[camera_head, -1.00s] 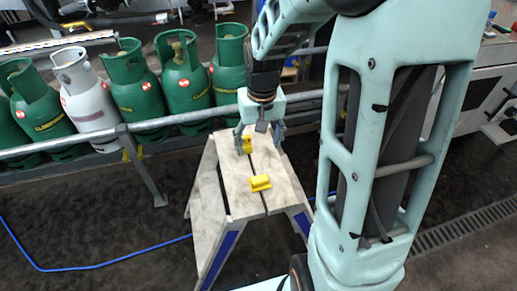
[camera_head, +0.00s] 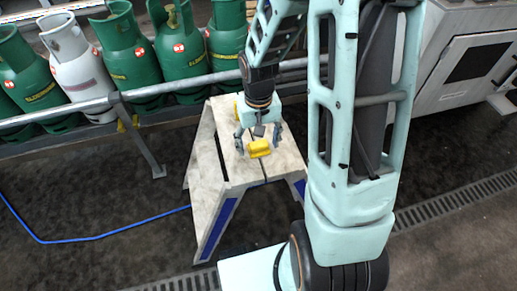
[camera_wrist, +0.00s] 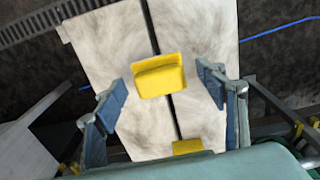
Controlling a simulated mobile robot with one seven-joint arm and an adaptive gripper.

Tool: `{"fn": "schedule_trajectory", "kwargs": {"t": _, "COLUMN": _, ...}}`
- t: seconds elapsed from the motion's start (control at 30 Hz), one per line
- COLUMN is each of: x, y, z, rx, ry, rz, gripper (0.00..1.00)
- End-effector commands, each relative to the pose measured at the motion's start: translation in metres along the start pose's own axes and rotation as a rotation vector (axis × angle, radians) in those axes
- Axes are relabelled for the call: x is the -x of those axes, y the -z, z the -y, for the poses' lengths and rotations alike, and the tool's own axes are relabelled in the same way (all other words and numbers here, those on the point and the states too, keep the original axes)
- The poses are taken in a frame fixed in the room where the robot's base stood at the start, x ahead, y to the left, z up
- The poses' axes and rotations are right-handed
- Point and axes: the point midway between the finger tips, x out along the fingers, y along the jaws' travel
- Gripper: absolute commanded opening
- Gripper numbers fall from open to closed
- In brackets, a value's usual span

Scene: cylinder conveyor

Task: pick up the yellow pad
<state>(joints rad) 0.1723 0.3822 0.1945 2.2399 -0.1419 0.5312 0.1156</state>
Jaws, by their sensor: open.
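Two yellow pieces are on the workbench, and I cannot tell for certain which is the pad. The front yellow piece (camera_head: 259,148) is a block with a raised ridge; in the wrist view it is the yellow block (camera_wrist: 160,76) across the dark slot. My gripper (camera_head: 259,141) is open and empty above it. In the wrist view the gripper's fingers (camera_wrist: 163,85) stand apart on either side of the block, not visibly touching it. The back yellow piece (camera_head: 238,106) is mostly hidden behind my gripper; part of it (camera_wrist: 187,147) shows at the wrist view's lower edge.
The pale workbench (camera_head: 203,150) has a dark slot along its top and blue-striped legs. A metal rail (camera_head: 150,92) runs behind it, before several green gas cylinders (camera_head: 180,55) and a white one (camera_head: 75,65). A blue hose (camera_head: 90,236) lies on the floor.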

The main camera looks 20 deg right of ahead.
Motion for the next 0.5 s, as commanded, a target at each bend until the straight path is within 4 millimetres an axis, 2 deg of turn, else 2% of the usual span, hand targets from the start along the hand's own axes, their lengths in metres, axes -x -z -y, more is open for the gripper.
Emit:
{"fn": "schedule_trajectory", "kwargs": {"t": 0.23, "x": -0.0011, "y": 0.0002, "z": -0.0001, "rx": 0.0, "ry": 0.0, "rz": -0.001, "gripper": 0.65}}
{"fn": "schedule_trajectory", "kwargs": {"t": 0.5, "x": -0.0009, "y": 0.0003, "z": -0.0001, "rx": 0.0, "ry": 0.0, "rz": -0.001, "gripper": 0.35}}
